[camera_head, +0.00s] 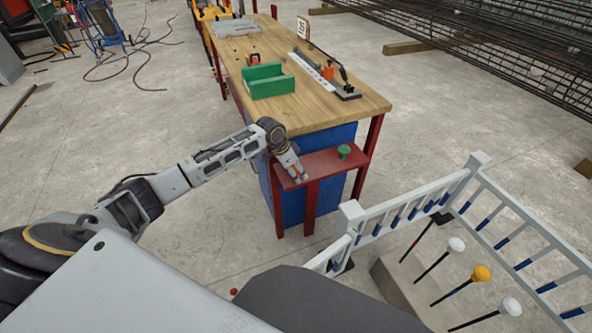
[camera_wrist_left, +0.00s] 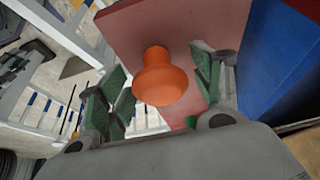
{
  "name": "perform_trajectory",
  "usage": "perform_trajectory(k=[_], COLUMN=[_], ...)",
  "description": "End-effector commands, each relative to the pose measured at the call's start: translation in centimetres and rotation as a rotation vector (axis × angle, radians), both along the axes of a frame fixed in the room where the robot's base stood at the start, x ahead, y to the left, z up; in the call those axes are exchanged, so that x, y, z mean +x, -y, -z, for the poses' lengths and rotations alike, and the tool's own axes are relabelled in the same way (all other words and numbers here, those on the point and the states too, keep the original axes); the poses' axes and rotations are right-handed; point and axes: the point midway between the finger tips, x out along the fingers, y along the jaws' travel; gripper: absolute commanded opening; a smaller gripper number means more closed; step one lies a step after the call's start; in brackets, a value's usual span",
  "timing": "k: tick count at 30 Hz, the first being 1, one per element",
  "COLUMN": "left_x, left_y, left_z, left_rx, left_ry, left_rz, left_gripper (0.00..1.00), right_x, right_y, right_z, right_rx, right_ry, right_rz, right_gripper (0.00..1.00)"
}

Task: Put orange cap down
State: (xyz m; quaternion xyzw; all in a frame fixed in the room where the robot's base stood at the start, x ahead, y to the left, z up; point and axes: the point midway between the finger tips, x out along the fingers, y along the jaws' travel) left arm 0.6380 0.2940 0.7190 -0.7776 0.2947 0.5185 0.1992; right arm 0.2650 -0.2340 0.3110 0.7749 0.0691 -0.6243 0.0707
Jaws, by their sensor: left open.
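The orange cap (camera_wrist_left: 163,80) shows in the left wrist view, with its rounded head and narrower stem against the red shelf (camera_wrist_left: 180,22). My left gripper (camera_wrist_left: 165,88) is open, with one green-padded finger on each side of the cap and visible gaps between. In the head view my left gripper (camera_head: 296,178) is at the left part of the red shelf (camera_head: 324,163), and the orange cap is hidden there. A green cap (camera_head: 344,151) stands on the same shelf to the right. My right gripper is not in view.
The wooden workbench (camera_head: 340,105) behind the shelf holds a green holder (camera_head: 268,82) and tools. A white railing (camera_head: 410,208) stands at right, around bars with white caps (camera_head: 457,244) and a yellow-orange cap (camera_head: 481,272). A rebar cage (camera_head: 500,45) lies beyond.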

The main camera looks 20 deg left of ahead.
Motion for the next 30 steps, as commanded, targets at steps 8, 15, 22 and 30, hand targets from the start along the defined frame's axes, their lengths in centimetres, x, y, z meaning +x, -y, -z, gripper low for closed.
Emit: perform_trajectory(k=[8, 15, 22, 30], left_x=[0.0, -0.5, -1.4, -2.6], left_y=[0.0, -0.5, -1.4, -2.3], left_z=[-0.2, -2.0, -5.0, -8.6], left_rx=[0.0, 0.0, 0.001, 0.001], left_ry=[0.001, 0.001, 0.001, 0.001], left_rz=[0.0, -0.001, 0.0, 0.0], left_gripper=[0.66, 0.66, 0.66, 0.66], right_x=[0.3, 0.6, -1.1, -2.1], right_y=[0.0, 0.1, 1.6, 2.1], right_z=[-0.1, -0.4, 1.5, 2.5], right_rx=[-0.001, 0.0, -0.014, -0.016], right_ry=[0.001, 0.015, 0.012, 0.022], right_rz=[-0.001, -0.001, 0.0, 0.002], right_gripper=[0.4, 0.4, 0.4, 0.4])
